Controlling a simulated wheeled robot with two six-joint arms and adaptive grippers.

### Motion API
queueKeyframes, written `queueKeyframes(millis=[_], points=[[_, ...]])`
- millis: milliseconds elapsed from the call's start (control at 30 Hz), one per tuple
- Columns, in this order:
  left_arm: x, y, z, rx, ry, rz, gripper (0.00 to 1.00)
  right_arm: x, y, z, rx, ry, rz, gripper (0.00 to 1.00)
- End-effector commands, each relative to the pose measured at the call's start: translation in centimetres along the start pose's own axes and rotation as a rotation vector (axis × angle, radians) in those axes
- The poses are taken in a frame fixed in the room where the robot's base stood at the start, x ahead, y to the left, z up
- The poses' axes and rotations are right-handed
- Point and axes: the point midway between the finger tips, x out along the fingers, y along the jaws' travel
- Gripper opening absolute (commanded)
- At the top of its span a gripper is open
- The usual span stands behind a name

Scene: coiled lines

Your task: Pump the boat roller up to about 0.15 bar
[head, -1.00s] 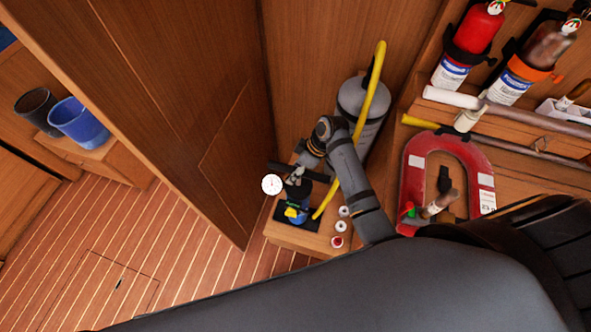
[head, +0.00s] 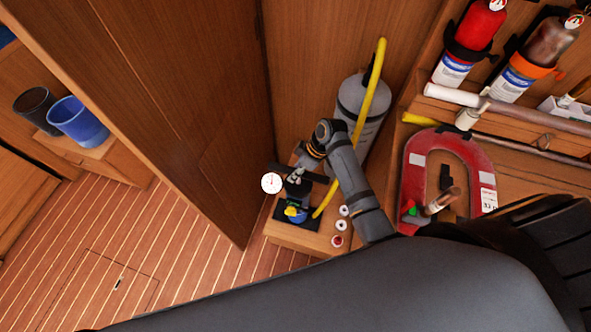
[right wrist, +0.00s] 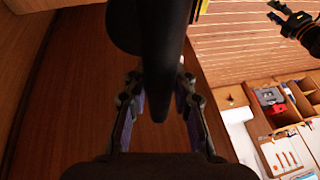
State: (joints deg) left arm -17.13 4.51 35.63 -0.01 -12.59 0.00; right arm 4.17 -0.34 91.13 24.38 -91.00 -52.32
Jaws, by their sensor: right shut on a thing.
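A small pump with a blue and yellow body (head: 296,214) stands on a black base on a low wooden ledge. A round white gauge (head: 271,183) sits at its left. My right gripper (head: 296,177) is shut on the dark pump handle (right wrist: 160,50), which runs between its fingers in the right wrist view. A yellow hose (head: 374,95) runs up from the pump, partly behind my arm. A grey cylinder (head: 352,95) stands behind; it may be the boat roller. The gauge reading is too small to read. My left gripper (right wrist: 277,12) appears small in the right wrist view, its opening unclear.
Small round caps (head: 340,225) lie right of the pump. A red horseshoe float (head: 415,165) and fire extinguishers (head: 470,42) are at the right. A wooden panel (head: 190,100) rises at the left. Open plank floor (head: 150,240) lies below it.

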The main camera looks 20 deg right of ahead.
Motion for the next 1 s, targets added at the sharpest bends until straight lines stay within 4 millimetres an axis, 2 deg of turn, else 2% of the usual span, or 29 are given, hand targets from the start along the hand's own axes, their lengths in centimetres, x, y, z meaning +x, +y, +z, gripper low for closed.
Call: queueKeyframes(millis=[33, 100, 333, 367, 533, 833, 933, 1000], points=[[0.7, 0.0, 0.1, 0.000, 0.000, 0.000, 0.40, 1.2, 0.1, 0.6, 0.001, -0.003, -0.004, 0.00], [0.8, 0.0, 0.1, 0.000, 0.000, 0.000, 0.40, 1.7, 0.3, 0.8, 0.000, -0.002, -0.002, 0.00], [0.7, 0.0, 0.1, 0.000, -0.001, -0.001, 0.40, 1.7, 0.3, 0.8, 0.001, -0.004, -0.002, 0.00], [0.7, 0.0, 0.1, 0.000, -0.002, -0.001, 0.40, 1.7, 0.3, 0.9, 0.001, -0.004, -0.002, 0.25], [0.6, -0.1, 0.2, 0.001, -0.002, -0.001, 0.40, 1.7, 0.3, 0.8, 0.001, -0.003, -0.002, 0.48], [0.6, -0.3, 0.5, 0.002, -0.007, -0.005, 0.40, 1.5, 0.3, 0.7, 0.000, -0.002, -0.001, 0.48], [0.6, -0.3, 0.5, 0.001, -0.006, -0.004, 0.40, 0.5, 0.4, 0.8, 0.000, -0.002, 0.001, 0.48], [0.6, -0.2, 0.4, 0.001, -0.005, -0.003, 0.40, -0.8, 0.4, 0.7, -0.001, -0.002, 0.002, 0.48]])
